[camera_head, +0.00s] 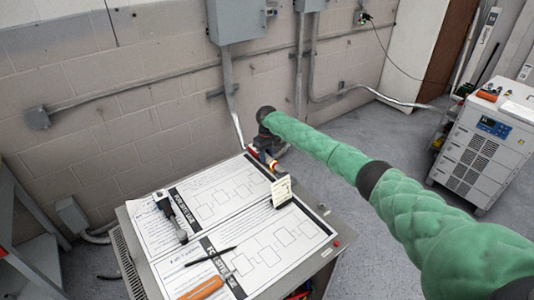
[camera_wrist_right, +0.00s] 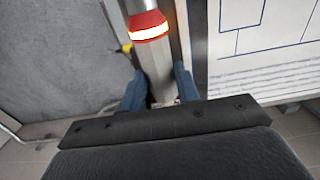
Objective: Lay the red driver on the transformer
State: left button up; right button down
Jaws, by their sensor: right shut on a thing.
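The transformer (camera_head: 335,243) is a grey cabinet with printed sheets on top. My right gripper (camera_head: 266,158) is at its far edge in the head view, partly hidden by its own arm. In the right wrist view its blue fingers (camera_wrist_right: 160,92) are shut on a grey shaft with a shiny red band (camera_wrist_right: 149,27). This seems to be the red driver; only part of it shows. The sheets also show in the right wrist view, right of the held tool. An orange-handled tool (camera_head: 203,288) lies at the top's near edge. My left gripper is out of view.
A dark tool (camera_head: 171,215) and a black pen (camera_head: 210,256) lie on the sheets. A small pale upright card (camera_head: 282,191) stands on the right part of the top. A wall is behind; a white wheeled unit (camera_head: 484,150) stands right, with open floor between.

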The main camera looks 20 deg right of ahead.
aim_at(267, 155)
jog(key=shift+f, duration=0.1)
jog(key=c, duration=1)
grip_release()
jog(key=shift+c, duration=0.2)
jog(key=shift+r+b, duration=0.4)
jog(key=shift+r, duration=0.05)
notch_tip(267, 155, up, 4)
jog(key=shift+f+b, duration=0.1)
jog(key=shift+b, duration=0.95)
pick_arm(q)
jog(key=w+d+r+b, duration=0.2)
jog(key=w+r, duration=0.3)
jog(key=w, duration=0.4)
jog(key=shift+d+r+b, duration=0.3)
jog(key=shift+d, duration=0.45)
pick_arm(e)
notch_tip(267, 155, up, 8)
jog(key=shift+f, duration=0.25)
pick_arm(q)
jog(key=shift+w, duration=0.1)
